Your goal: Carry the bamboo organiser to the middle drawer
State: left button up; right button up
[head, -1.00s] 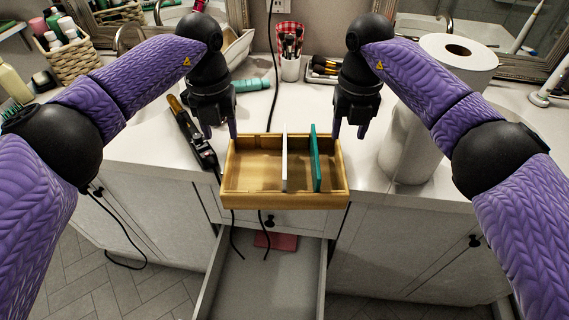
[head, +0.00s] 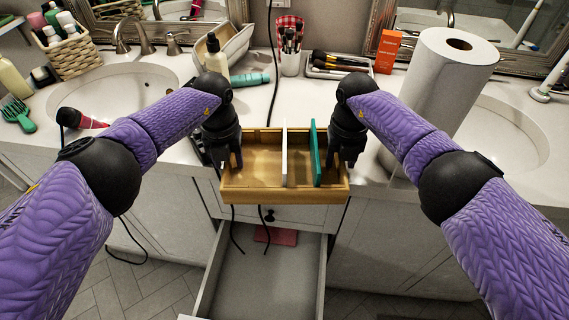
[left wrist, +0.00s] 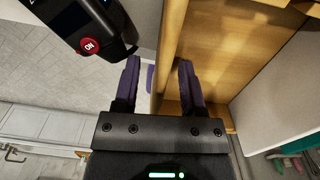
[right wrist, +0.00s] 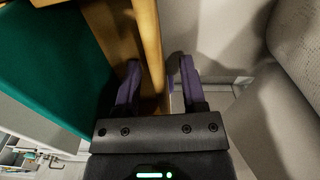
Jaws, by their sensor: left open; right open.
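The bamboo organiser (head: 285,199) sits at the counter's front edge in the head view, with a white divider (head: 284,155) and a teal divider (head: 314,155) upright in it. My left gripper (head: 232,160) is open, its fingers either side of the organiser's left wall (left wrist: 166,60). My right gripper (head: 341,165) is open, its fingers either side of the right wall (right wrist: 150,50). Contact with the walls is not clear. The open drawer (head: 265,285) is below the organiser, with a flat pink thing (head: 276,236) at its back.
A black tool with a red ON button (left wrist: 90,46) lies close by my left gripper. A paper towel roll (head: 445,85) stands to the right. A teal tube (head: 250,79) and brush cup (head: 290,62) are behind.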

pick_arm(q)
grip_shut()
pick_arm(e)
grip_shut()
dwell(1.1)
